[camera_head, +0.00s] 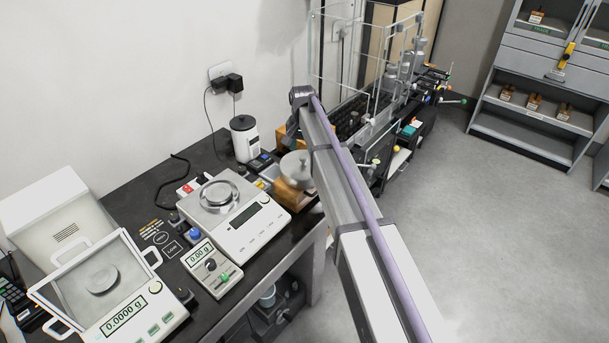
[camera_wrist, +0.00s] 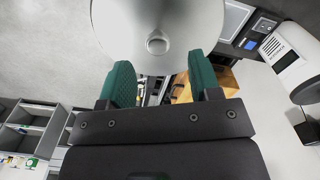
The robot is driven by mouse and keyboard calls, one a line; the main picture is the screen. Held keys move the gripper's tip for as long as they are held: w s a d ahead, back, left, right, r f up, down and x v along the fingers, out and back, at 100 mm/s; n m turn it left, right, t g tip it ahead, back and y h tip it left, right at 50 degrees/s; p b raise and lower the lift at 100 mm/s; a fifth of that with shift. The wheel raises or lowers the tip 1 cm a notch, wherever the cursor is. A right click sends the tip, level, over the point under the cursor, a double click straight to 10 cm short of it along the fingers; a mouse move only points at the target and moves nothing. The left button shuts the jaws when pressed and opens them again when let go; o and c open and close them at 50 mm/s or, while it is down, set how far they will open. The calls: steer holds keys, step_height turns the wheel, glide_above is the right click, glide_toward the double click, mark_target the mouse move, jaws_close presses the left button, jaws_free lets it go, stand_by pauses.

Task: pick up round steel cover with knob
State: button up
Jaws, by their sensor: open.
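The round steel cover with knob (camera_head: 295,164) is a grey disc at the wooden block, partly hidden by my arm in the head view. In the wrist view the cover (camera_wrist: 215,22) fills the top middle, its small round knob (camera_wrist: 157,43) facing the camera. My gripper (camera_wrist: 160,62) has two green fingers, spread apart and empty. The knob lies between the fingers from side to side, a little beyond their tips in the picture. I cannot tell the remaining distance or whether the fingers touch the cover.
The wooden block (camera_head: 292,198) stands near the dark table's right edge. A balance (camera_head: 250,226) with a round pan is left of it, and a white canister (camera_head: 245,139) behind. A clear-walled apparatus (camera_head: 345,60) stands beyond. Open floor (camera_head: 480,230) lies to the right.

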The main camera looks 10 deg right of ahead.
mark_target(304, 157)
step_height(304, 157, down, 5)
steer(key=b, duration=0.5)
steer(key=shift+d+f, duration=0.1)
steer(key=shift+f, duration=0.1)
steer(key=shift+s+r, duration=0.1)
steer(key=shift+r, duration=0.15)
steer(key=shift+c, duration=0.2)
jaws_close()
